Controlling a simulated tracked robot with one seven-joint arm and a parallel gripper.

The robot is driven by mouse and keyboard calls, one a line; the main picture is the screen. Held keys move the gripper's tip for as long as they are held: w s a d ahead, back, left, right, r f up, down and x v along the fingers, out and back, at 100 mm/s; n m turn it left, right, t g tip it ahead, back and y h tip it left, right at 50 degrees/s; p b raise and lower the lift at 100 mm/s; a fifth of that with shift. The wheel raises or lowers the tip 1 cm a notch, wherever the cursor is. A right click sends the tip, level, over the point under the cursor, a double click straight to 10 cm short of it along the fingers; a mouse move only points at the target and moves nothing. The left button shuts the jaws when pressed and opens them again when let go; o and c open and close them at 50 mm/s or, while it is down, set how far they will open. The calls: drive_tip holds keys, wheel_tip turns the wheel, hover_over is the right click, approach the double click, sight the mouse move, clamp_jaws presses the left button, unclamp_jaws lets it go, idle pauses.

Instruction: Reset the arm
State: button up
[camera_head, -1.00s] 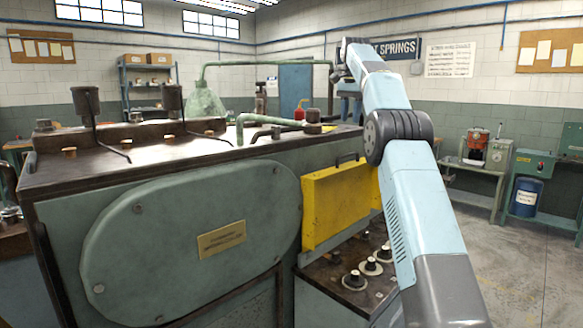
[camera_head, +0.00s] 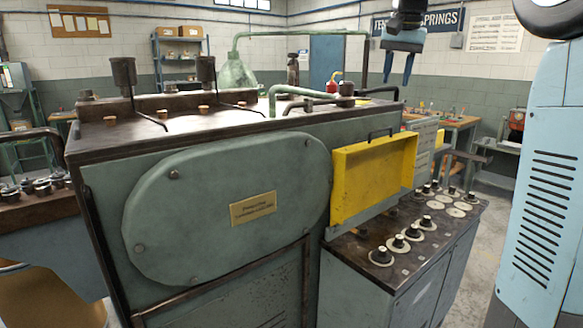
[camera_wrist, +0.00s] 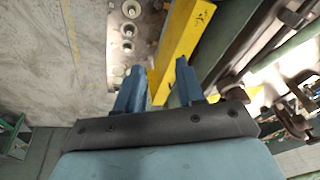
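My gripper (camera_head: 398,68) hangs in the air at the upper right of the head view, with its fingers pointing down and apart. It is above and behind the yellow guard (camera_head: 372,178) on the green spring coiler (camera_head: 215,205). In the wrist view the two blue fingers (camera_wrist: 158,88) are apart, with nothing visible between them except the yellow guard (camera_wrist: 180,45) lying beyond. My pale blue arm fills the right edge of the head view.
A low cabinet (camera_head: 385,285) with several black-knobbed round pieces (camera_head: 398,242) stands right of the coiler. Two dark cups (camera_head: 123,72) on posts rise from the coiler's top. Workbenches (camera_head: 455,122) stand behind. Pale floor shows at right (camera_head: 480,245).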

drive_tip(key=s+f+n+t, duration=0.1)
drive_tip(key=s+f, duration=0.6)
drive_tip(key=s, duration=0.3)
drive_tip(key=s+a+f+n, duration=0.1)
drive_tip(key=s+f+n, duration=0.1)
drive_tip(key=s+f, duration=0.6)
drive_tip(key=s+a+f+n+t, duration=0.1)
drive_tip(key=s+f+n, duration=0.1)
drive_tip(key=s+f, duration=0.5)
drive_tip(key=s, duration=0.6)
drive_tip(key=shift+s+a+f+t, duration=0.2)
drive_tip(key=shift+s+f+t, duration=0.1)
drive_tip(key=shift+f, duration=0.1)
